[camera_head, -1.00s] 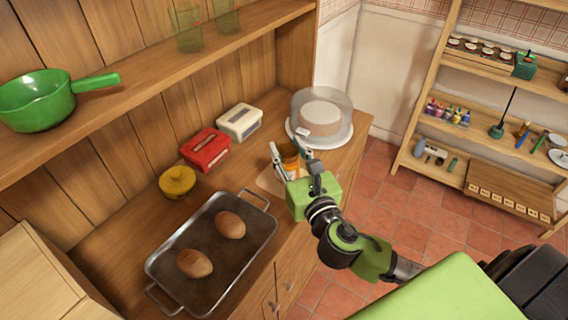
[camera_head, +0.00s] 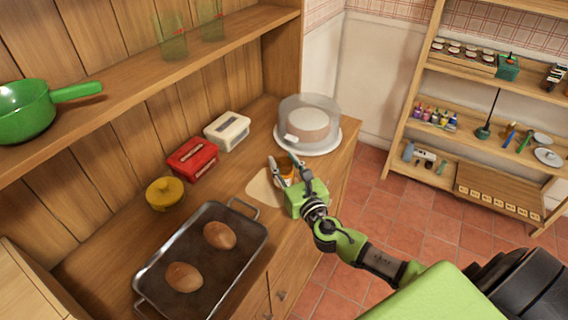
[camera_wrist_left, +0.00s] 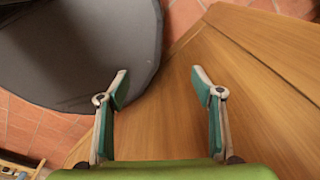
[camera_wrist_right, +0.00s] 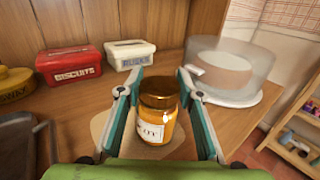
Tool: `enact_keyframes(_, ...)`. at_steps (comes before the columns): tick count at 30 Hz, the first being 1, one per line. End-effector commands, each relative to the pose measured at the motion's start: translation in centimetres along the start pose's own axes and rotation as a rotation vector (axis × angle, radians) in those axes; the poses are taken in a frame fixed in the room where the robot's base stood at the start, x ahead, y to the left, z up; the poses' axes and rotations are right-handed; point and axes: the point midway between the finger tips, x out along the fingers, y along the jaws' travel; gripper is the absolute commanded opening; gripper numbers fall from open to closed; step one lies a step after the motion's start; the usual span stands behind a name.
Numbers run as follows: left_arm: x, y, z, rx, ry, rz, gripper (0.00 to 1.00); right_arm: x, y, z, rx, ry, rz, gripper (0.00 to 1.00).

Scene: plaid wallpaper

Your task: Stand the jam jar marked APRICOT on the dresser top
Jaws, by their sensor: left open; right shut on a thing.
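The amber jam jar (camera_wrist_right: 158,112) with a golden lid stands upright between the fingers of my right gripper (camera_wrist_right: 157,84). Its white label is partly hidden and seems to end in "OT". In the head view the jar (camera_head: 287,173) shows between the fingers of my right gripper (camera_head: 284,164), which is shut on it. It is over the front part of the wooden dresser top (camera_head: 228,178); I cannot tell whether its base touches the wood. My left gripper (camera_wrist_left: 160,80) is open and empty in the left wrist view.
A pale flat patch (camera_head: 263,190) lies beside the jar. A domed cake stand (camera_head: 308,150) is behind right; a red biscuit tin (camera_head: 192,158), white tin (camera_head: 227,131), yellow pot (camera_head: 165,194) and loaf tray (camera_head: 254,235) lie left. A shelf rack (camera_head: 398,150) stands right.

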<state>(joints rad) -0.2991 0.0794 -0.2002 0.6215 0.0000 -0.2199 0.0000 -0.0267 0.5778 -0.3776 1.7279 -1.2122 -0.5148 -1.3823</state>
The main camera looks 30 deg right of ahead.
Motion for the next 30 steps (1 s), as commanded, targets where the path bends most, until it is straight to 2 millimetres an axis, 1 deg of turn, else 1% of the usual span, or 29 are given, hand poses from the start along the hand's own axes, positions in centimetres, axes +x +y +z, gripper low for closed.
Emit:
enact_keyframes(5, 0.0, 0.0, 0.0, 0.0, -0.001, 0.0, 0.6, 0.0, 0.0, 0.2, 0.0, -0.003, 0.0, 0.0)
enact_keyframes(9, 0.4, 0.0, 0.1, 0.0, -0.001, 0.0, 0.6, 0.0, 0.0, -0.3, -0.001, -0.002, 0.0, 0.0)
enact_keyframes(10, 0.3, 0.0, 0.1, 0.0, -0.001, 0.0, 0.6, 0.0, 0.0, -0.3, -0.001, -0.001, 0.0, 0.39)
enact_keyframes(11, 0.2, 0.0, 0.1, 0.0, -0.002, 0.0, 0.6, 0.0, 0.0, -0.2, -0.001, -0.001, 0.0, 0.46)
enact_keyframes(12, 0.2, 0.0, 0.1, 0.0, -0.002, 0.0, 0.6, 0.0, 0.0, -0.2, -0.001, -0.001, 0.0, 0.5)
enact_keyframes(21, 0.2, 0.0, 0.2, 0.0, -0.003, 0.0, 0.6, 0.0, 0.0, -0.1, -0.001, -0.001, 0.0, 0.5)
enact_keyframes(24, -0.2, 0.0, 0.1, 0.0, -0.003, 0.0, 0.6, 0.0, 0.0, 0.3, -0.001, -0.001, 0.0, 0.5)
enact_keyframes(26, 0.1, 0.0, 0.2, 0.0, -0.003, 0.0, 0.6, -0.6, 0.1, -0.1, -0.001, 0.002, 0.002, 0.5)
enact_keyframes(30, 0.5, 0.0, 0.2, 0.0, -0.003, 0.0, 0.6, -3.0, 0.1, -0.2, -0.002, 0.003, 0.003, 0.5)
